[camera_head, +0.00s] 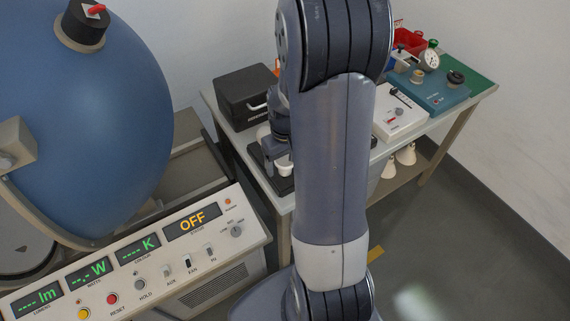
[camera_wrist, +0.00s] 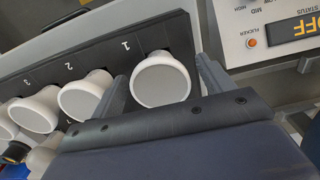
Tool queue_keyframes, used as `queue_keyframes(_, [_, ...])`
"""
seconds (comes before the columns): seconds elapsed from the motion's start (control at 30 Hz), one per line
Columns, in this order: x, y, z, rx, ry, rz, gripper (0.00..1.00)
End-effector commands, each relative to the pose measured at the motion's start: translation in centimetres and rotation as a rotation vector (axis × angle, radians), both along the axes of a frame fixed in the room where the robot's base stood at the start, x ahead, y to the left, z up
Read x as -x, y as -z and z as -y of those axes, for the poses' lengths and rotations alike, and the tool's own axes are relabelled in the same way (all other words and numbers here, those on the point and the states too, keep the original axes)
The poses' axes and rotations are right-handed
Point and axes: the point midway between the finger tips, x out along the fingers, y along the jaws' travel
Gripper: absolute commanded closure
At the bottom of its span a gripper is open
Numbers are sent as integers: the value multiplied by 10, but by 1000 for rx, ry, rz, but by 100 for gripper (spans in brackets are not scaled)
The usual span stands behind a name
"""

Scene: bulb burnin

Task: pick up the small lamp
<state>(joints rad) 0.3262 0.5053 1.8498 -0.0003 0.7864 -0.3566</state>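In the wrist view my gripper (camera_wrist: 160,70) is open, with one finger on each side of a white lamp (camera_wrist: 160,80) with a round grey face. This lamp sits at the position marked 1 of a dark numbered rack (camera_wrist: 95,57). A narrow gap shows between the lamp and the right finger; I cannot tell whether the left finger touches it. More white lamps sit at position 2 (camera_wrist: 85,95) and position 3 (camera_wrist: 37,110). Which lamp is the small one is not clear. In the head view my arm fills the middle, and I cannot make out the gripper.
A control console (camera_head: 140,265) with its status reading OFF stands beside a big blue sphere (camera_head: 90,130). A table (camera_head: 455,115) behind my arm holds a black box (camera_head: 243,97), a white device (camera_head: 400,115) and a teal device (camera_head: 430,93). Open floor (camera_head: 470,250) lies at right.

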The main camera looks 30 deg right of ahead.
Motion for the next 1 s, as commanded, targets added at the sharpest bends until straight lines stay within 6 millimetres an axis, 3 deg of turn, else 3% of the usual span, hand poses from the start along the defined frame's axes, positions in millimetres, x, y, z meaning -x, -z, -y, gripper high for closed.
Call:
queue_keyframes(0.53, [0, 0, 0, 0, 0, 0, 69])
queue_keyframes(0.8, [0, -3, 0, 0, 0, 1, 70])
queue_keyframes(1.0, [-1, -29, 0, 2, 0, 6, 70])
